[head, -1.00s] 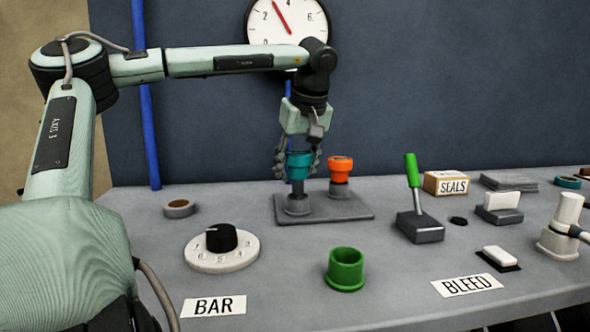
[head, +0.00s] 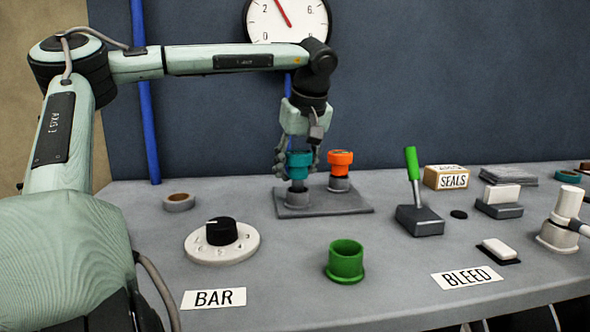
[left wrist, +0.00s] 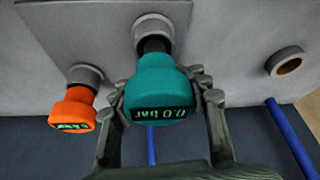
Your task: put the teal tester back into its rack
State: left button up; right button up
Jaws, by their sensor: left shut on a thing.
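The teal tester (head: 299,166) is upright between the fingers of my left gripper (head: 297,165), which is shut on it. It is over the left socket (head: 297,198) of the grey rack plate (head: 325,208). Its dark stem shows between the body and the socket rim; I cannot tell how deep the tip sits. In the left wrist view the teal tester (left wrist: 158,92) shows a green display, and its stem lines up with the socket (left wrist: 153,30). The orange tester (head: 340,163) stands in the right socket. My right gripper is not in view.
A green-handled lever (head: 413,180) and a SEALS box (head: 446,177) are to the right. A blue pipe (head: 146,110) runs up the wall.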

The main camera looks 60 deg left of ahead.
pick_arm(q)
jog(key=shift+f+b, duration=0.35)
jog(key=shift+f, duration=0.65)
jog(key=o, duration=1.4)
jog(key=v, duration=1.2)
